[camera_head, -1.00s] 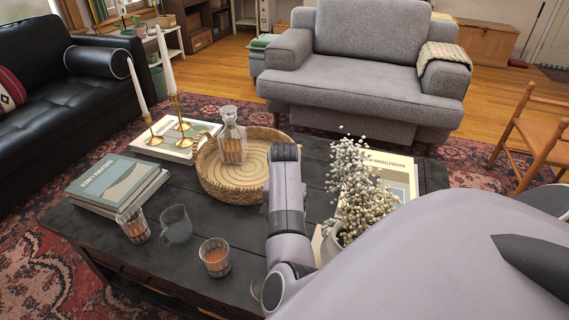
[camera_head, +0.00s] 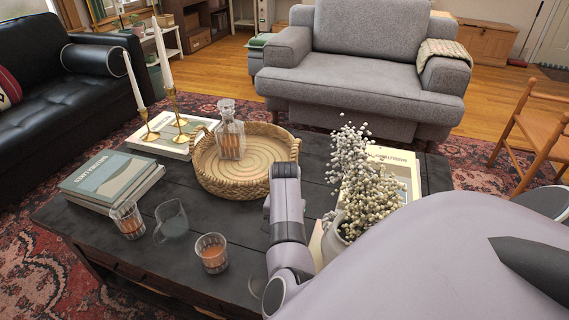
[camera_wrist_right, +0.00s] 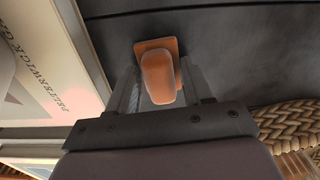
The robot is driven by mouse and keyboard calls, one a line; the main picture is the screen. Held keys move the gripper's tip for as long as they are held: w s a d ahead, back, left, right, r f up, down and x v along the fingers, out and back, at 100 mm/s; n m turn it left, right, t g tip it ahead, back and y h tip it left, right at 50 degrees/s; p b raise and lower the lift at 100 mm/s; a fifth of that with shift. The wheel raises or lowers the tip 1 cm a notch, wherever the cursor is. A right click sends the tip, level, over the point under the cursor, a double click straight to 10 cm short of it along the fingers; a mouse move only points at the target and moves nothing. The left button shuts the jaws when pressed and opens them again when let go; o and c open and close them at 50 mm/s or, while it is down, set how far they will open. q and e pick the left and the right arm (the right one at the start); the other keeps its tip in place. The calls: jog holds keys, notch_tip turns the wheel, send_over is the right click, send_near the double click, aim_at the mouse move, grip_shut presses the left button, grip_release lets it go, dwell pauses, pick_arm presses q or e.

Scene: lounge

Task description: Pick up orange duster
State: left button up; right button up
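The orange duster (camera_wrist_right: 160,76) shows in the right wrist view, with a flat squarish base and a lighter raised handle. It lies on the dark wooden table (camera_head: 192,202). My right gripper (camera_wrist_right: 162,84) is open, with one finger on each side of the duster; I cannot tell whether either finger touches it. In the head view my right arm reaches over the table and hides the duster and the fingers. My left gripper is in neither view.
A woven basket tray (camera_head: 213,180) holding a decanter (camera_head: 230,138) stands beyond my arm. A vase of dried white flowers (camera_head: 362,185) and a magazine (camera_head: 405,172) are close on its right. Drinking glasses (camera_head: 211,254) and books (camera_head: 105,180) are on the left.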

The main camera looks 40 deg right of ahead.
jog(key=c, duration=0.5)
jog(key=shift+o, duration=0.2)
jog(key=shift+r, duration=0.2)
notch_tip(320, 180, up, 5)
jog(key=shift+f+p, duration=0.15)
jog(key=shift+p, duration=0.95)
pick_arm(q)
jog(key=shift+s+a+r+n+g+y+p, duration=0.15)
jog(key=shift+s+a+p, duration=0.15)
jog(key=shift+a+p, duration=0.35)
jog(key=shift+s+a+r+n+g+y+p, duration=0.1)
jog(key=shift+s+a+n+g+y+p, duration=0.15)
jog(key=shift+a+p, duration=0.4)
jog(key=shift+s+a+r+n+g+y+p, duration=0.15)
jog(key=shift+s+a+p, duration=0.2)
jog(key=shift+p, duration=0.55)
pick_arm(e)
notch_tip(320, 180, up, 15)
